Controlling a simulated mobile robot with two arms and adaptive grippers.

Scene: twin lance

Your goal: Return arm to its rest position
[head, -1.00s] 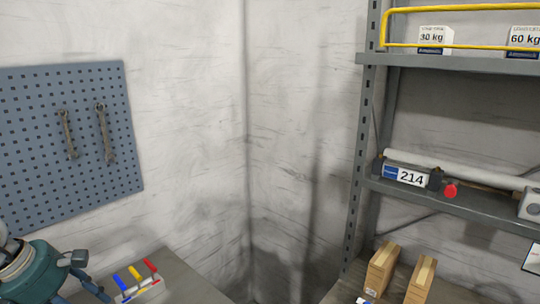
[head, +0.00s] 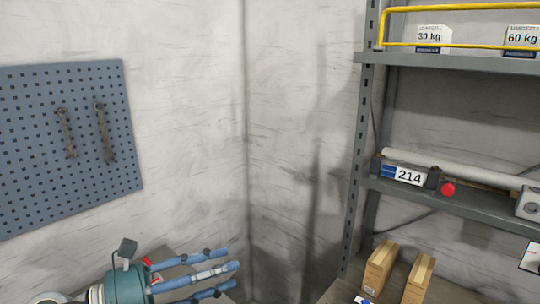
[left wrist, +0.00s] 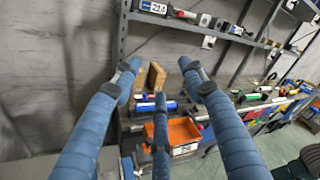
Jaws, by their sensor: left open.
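My left gripper (head: 222,279) is at the bottom left of the head view, with its blue fingers spread and pointing right. It is open and empty. In the left wrist view, its three blue fingers (left wrist: 158,88) reach toward the shelf rack, with nothing between them. My right gripper is not in the head view. In the head view, the gripper covers most of the bench top at the lower left. A bit of red (head: 148,262) shows behind it.
Two cardboard boxes (head: 381,268) stand lower down. A blue pegboard (head: 30,150) with two wrenches hangs at left. An orange bin (left wrist: 181,132) shows in the left wrist view.

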